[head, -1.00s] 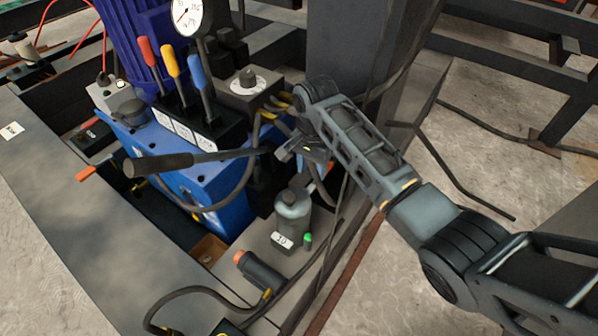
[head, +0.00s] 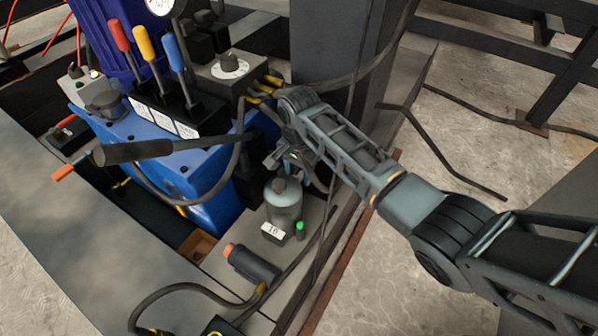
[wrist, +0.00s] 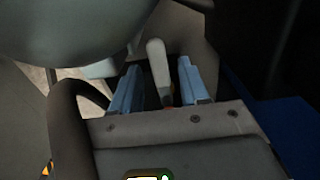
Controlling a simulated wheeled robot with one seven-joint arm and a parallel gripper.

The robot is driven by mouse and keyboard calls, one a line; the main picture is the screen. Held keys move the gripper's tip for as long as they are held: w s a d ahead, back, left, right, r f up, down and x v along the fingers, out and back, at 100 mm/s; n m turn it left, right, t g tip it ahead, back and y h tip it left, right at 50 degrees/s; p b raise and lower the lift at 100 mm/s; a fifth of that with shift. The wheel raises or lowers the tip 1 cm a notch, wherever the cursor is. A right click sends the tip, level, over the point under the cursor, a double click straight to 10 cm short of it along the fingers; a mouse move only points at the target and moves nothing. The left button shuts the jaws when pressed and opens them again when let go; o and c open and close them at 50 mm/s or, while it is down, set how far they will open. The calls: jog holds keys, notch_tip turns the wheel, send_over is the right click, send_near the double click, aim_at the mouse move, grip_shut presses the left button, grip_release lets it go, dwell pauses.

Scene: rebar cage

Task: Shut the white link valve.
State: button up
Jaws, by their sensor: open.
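In the wrist view a white lever (wrist: 157,62), which looks like the white link valve's handle, stands upright between the two blue-grey fingers of my gripper (wrist: 159,80). The fingers are open, with a dark gap on each side of the lever. The lever's lower end and the valve body are hidden or too dark to make out. In the head view my gripper (head: 287,158) points down beside the blue pump unit (head: 205,170), just above the grey bottle. The white lever cannot be made out there.
A grey bottle (head: 284,203) with a label stands just below my gripper. A black pump handle (head: 145,152) reaches out to the left. Hoses (head: 262,90) run close behind my wrist. A dark post (head: 325,45) stands behind my arm.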

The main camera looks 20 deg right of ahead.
grip_shut()
dwell(0.4)
jog(key=shift+w+a+r+m+p, duration=0.15)
jog(key=shift+m+p, duration=0.3)
jog(key=shift+p, duration=0.15)
jog(key=shift+w+a+r+m+p, duration=0.1)
jog(key=shift+a+m+p, duration=0.05)
jog(key=shift+m+p, duration=0.4)
jog(key=shift+w+f+m+p, duration=0.15)
jog(key=shift+w+m+p, duration=0.15)
jog(key=shift+m, duration=0.35)
jog(key=shift+w+f+m+p, duration=0.1)
jog(key=shift+w+m+p, duration=0.2)
jog(key=shift+m, duration=0.35)
grip_release()
